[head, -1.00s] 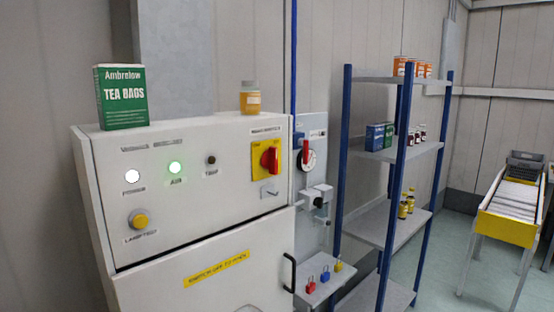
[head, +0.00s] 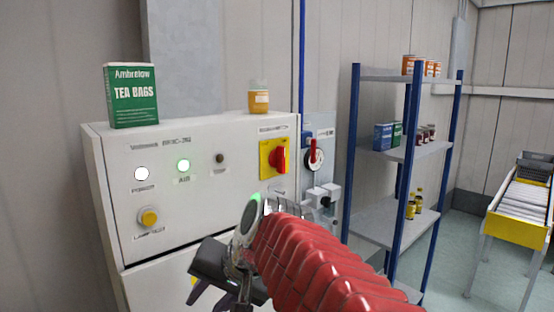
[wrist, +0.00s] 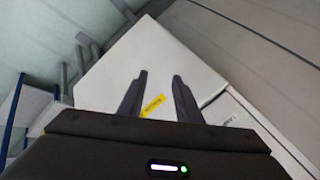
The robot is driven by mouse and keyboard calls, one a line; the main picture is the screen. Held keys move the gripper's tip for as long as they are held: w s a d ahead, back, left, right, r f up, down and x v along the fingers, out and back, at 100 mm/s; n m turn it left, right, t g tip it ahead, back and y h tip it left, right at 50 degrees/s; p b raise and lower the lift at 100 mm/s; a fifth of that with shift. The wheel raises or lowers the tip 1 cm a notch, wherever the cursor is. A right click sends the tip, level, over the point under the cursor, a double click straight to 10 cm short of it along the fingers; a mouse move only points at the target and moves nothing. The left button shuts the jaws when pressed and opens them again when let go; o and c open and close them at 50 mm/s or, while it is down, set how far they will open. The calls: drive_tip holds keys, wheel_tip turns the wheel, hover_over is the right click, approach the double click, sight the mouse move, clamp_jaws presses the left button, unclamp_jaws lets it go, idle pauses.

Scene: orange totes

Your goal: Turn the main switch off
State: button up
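A red rotary switch (head: 279,158) on a yellow plate is mounted at the upper right of the white cabinet's front (head: 110,200) in the head view. The small label above it is too blurred to read surely. Its red handle looks about upright. My gripper (head: 205,297) is low in front of the cabinet, below and left of the switch, with its fingers pointing down. In the wrist view my gripper (wrist: 160,78) is open, with two dark fingers apart and nothing between them. The switch is not visible in the wrist view.
A second red handle (head: 315,155) is on a grey panel right of the cabinet. Tea bags (head: 131,96) and an orange-labelled jar (head: 258,98) stand on the cabinet top. A blue-posted shelf (head: 385,222) stands right.

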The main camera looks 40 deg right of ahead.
drive_tip(key=w+d+r+m+t, duration=0.2)
drive_tip(key=w+d+r+m, duration=0.3)
drive_tip(key=d+r, duration=0.3)
drive_tip(key=m+t+h, duration=0.2)
drive_tip(key=m+t, duration=0.7)
drive_tip(key=m, duration=1.3)
approach(284, 157)
drive_tip(key=s, duration=0.5)
drive_tip(key=shift+s+d, duration=0.25)
drive_tip(key=shift+d, duration=0.05)
drive_tip(key=w, duration=1.3)
drive_tip(key=shift+w+a, duration=0.2)
drive_tip(key=shift+w, duration=0.2)
